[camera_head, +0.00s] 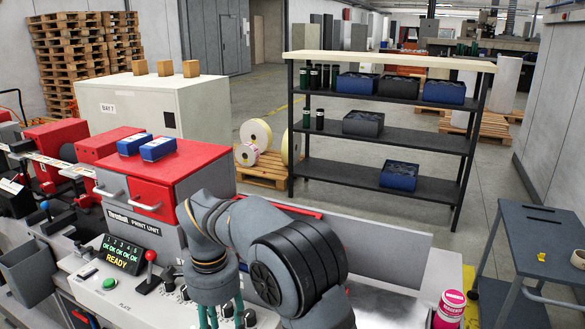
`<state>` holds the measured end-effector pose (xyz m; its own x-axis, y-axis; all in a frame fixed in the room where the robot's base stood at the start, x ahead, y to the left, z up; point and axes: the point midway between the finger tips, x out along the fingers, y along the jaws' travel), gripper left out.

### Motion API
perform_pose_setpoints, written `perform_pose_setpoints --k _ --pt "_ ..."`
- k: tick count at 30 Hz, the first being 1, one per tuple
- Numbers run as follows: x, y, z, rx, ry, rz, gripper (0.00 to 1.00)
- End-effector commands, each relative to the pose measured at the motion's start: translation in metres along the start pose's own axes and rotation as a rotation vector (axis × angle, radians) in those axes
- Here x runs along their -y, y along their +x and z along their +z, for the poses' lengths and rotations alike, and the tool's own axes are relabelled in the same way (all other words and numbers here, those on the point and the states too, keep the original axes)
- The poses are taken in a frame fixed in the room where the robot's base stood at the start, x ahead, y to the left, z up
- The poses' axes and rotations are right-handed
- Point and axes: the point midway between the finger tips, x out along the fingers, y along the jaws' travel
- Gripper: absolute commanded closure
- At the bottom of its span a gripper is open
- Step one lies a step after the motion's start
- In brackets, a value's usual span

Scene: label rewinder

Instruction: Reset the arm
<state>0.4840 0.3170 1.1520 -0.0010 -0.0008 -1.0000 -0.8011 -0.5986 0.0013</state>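My arm reaches in from the bottom of the head view and bends down over the front of the label rewinder (150,230). My gripper (222,316) points down at the bottom edge, over the right part of the control panel. Its teal fingers show side by side with a gap between them. Their tips are at the picture's lower border, so I cannot tell how far they are open. No held object shows.
The panel has a red-knobbed lever (150,257), a green button and black knobs close to my gripper. Blue boxes (161,148) lie on the red unit. A pink-labelled bottle (449,309) stands right of my arm. A shelf rack (390,130) and a grey cart (545,240) stand beyond.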

Motion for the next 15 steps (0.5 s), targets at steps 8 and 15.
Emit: perform_pose_setpoints --k 8,15 --pt "0.001 0.041 0.001 0.000 0.031 -0.001 0.56" --pt "0.005 0.041 0.001 0.000 0.146 -0.002 0.56"
